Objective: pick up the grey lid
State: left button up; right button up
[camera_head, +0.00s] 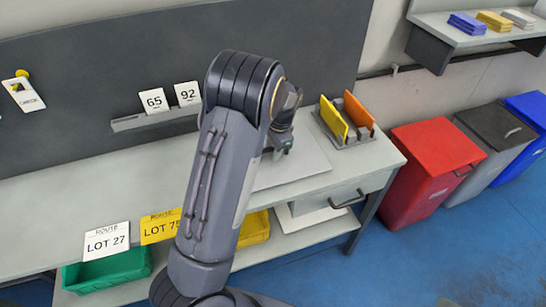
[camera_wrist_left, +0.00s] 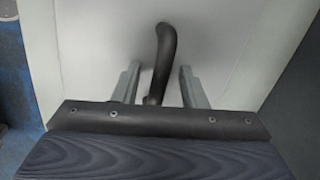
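The grey lid (camera_head: 305,165) appears to be the flat pale plate on the workbench, partly hidden behind my left arm. In the left wrist view, the pale surface (camera_wrist_left: 90,60) below the gripper carries a dark curved handle. My left gripper (camera_head: 283,146) is over the plate. In the left wrist view, its two fingers (camera_wrist_left: 159,72) are apart, one on each side of the dark handle (camera_wrist_left: 165,45), with gaps on both sides. The lower part of the handle is hidden by the gripper body. My right gripper is not in view.
A holder with yellow and orange plates (camera_head: 347,118) stands right of the pale plate. Number cards (camera_head: 171,99) stand on a ledge behind. Green (camera_head: 106,272) and yellow (camera_head: 254,229) bins sit below the bench. A red bin (camera_head: 432,165) stands at right.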

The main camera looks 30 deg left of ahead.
pick_arm(q)
jog(key=shift+c, duration=0.3)
grip_shut()
jog(key=shift+r, duration=0.1)
